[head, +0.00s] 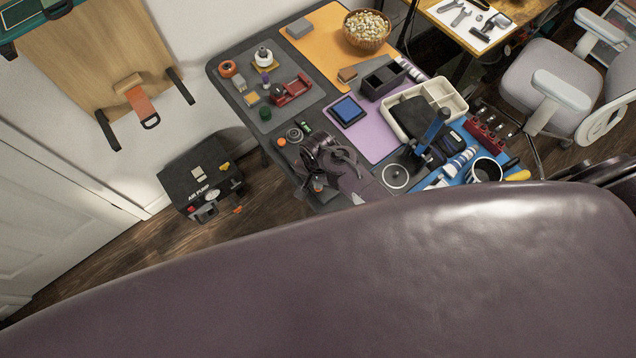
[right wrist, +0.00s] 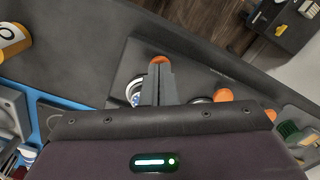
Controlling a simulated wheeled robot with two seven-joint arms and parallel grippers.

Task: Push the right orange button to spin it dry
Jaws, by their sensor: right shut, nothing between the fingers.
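My right gripper (head: 317,177) is at the front left of the dark work table, its fingers pointing down. In the right wrist view, its two grey fingers (right wrist: 161,72) are together with nothing between them. Their tips are at an orange button (right wrist: 160,60), partly covering it; I cannot tell whether they press it. This button (head: 317,187) shows small beside the fingertips in the head view. A second orange button (right wrist: 223,95) lies to the right in the wrist view, and at the left of the gripper (head: 281,142) in the head view. My left gripper is not in view.
A round white-and-blue part (right wrist: 135,91) sits close beside the fingers. A black air pump box (head: 198,178) stands on the floor at left.

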